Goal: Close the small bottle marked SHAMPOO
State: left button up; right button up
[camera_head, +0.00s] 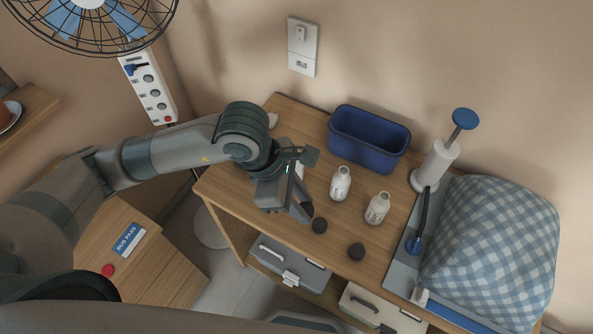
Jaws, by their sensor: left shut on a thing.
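Two small white bottles stand upright on the wooden table (286,117), one at the back (340,184) and one nearer the front right (377,208). Their labels are too small to read. Two dark round caps lie in front of them, one at left (319,225) and one at right (356,250). My left gripper (303,211) points down at the table's left part, just left of the nearer cap. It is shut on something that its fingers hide. A white thing (299,170) shows partly behind it; I cannot tell whether it is another bottle. My right gripper is out of view.
A blue bin (369,138) stands behind the bottles. Cases (290,268) sit below the tabletop. A power strip (150,88) hangs at left. The table's front edge is close to the caps.

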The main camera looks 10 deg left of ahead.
pick_arm(q)
jog(key=w+a+r+m+g+y, duration=0.2)
jog(key=w+a+r+m, duration=0.1)
jog(key=a+m, duration=0.4)
jog(key=w+a+r+m+g+y, duration=0.2)
jog(key=a+r+m, duration=0.3)
jog(key=a+m, duration=0.3)
jog(key=w+m, duration=0.1)
jog(key=m, duration=0.2)
jog(key=shift+w+a+m+g+y, duration=0.25)
jog(key=shift+w+m+g+y, duration=0.05)
jog(key=shift+g, duration=0.1)
